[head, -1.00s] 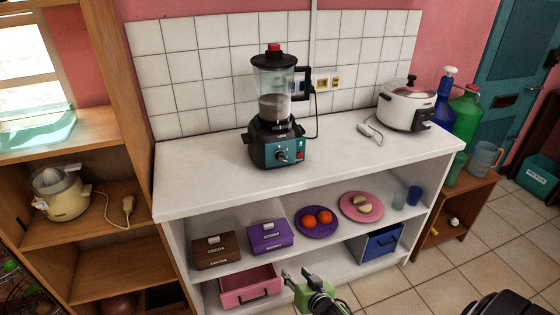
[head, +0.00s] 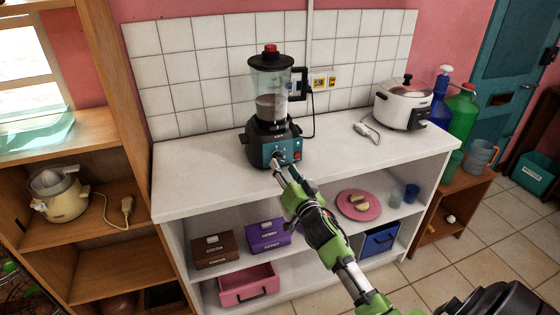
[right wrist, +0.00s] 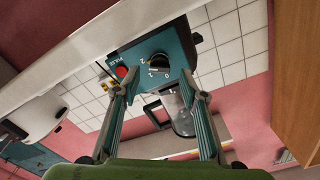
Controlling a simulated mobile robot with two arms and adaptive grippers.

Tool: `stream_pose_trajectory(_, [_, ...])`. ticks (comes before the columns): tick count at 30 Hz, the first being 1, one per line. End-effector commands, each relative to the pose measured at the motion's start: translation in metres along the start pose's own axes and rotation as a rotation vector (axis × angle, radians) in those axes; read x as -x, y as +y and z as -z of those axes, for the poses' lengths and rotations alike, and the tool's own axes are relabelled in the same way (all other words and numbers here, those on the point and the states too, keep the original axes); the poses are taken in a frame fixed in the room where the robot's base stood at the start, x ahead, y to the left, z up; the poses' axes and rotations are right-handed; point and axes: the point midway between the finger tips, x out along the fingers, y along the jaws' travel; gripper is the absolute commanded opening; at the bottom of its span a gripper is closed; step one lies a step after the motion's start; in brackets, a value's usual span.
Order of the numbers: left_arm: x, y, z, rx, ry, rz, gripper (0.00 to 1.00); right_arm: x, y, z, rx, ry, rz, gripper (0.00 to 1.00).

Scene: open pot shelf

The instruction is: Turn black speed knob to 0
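The blender (head: 272,95) stands on the white counter, with a teal front panel on its base. In the right wrist view the black speed knob (right wrist: 158,61) shows on the teal panel (right wrist: 178,48), with white digits around it. I cannot tell for sure which digit its pointer faces. A red button (right wrist: 121,71) is beside it. My right gripper (right wrist: 160,76) is open, its two fingers on either side of the knob in that view; contact is not clear. In the head view my right gripper (head: 278,170) is at the blender's front and covers part of the knob. My left gripper is not in view.
The counter (head: 200,175) is clear beside the blender. A white cooker (head: 404,105) and its plug are at the right. Shelves below hold a brown box (head: 213,250), a purple box (head: 268,237), a pink drawer (head: 247,285) and a pink plate (head: 358,205).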

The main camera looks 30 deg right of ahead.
Motion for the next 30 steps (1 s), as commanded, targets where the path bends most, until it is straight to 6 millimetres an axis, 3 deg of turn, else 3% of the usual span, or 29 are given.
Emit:
stream_pose_trajectory(3, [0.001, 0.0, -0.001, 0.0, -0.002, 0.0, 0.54, -0.021, 0.0, 0.001, 0.0, 0.0, -0.001, 0.39])
stream_pose_trajectory(9, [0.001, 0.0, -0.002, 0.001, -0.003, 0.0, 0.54, -0.04, 0.0, -0.001, 0.0, -0.001, -0.001, 0.39])
stream_pose_trajectory(20, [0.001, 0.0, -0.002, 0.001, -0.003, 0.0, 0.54, -0.045, 0.001, -0.001, 0.0, -0.001, -0.001, 0.39])
stream_pose_trajectory(21, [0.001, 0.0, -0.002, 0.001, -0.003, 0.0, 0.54, -0.045, 0.001, -0.001, 0.0, -0.001, -0.001, 0.37])
stream_pose_trajectory(25, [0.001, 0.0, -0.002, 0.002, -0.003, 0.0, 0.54, -0.045, 0.001, -0.001, 0.0, -0.001, -0.001, 0.03])
stream_pose_trajectory(30, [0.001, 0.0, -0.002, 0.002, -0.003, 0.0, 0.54, -0.045, 0.001, -0.001, 0.001, -0.002, -0.001, 0.01])
